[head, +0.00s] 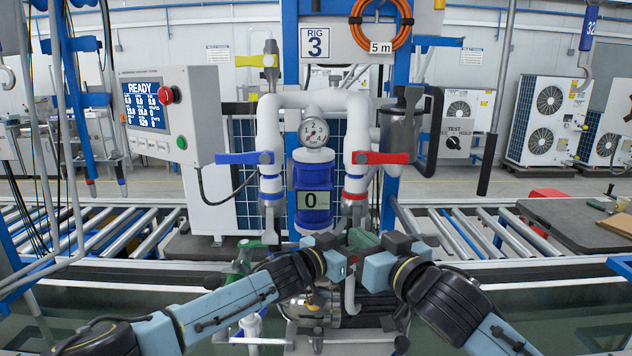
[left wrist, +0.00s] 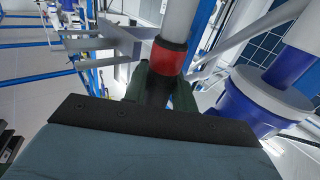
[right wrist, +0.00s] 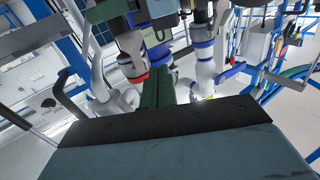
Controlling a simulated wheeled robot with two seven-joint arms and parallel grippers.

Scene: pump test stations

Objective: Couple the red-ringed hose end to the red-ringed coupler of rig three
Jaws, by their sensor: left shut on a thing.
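The red-ringed coupler (head: 355,198) hangs on the right-hand pipe of rig three, under the red valve handle. Its red ring also shows in the right wrist view (right wrist: 138,78). My left gripper (head: 343,262) is below it, shut on the red-ringed hose end. The hose end's red ring (left wrist: 169,56) shows beyond the fingers in the left wrist view. Its pale hose (head: 350,295) curves down below the gripper. My right gripper (right wrist: 156,84) has its green fingers together, with nothing seen between them, close to the coupler. The grippers hide any gap between hose end and coupler.
A red handle (head: 382,158) and blue handle (head: 243,158) stick out sideways. A green hose fitting (head: 243,258) stands low at left. Roller conveyors (head: 110,235) flank the rig.

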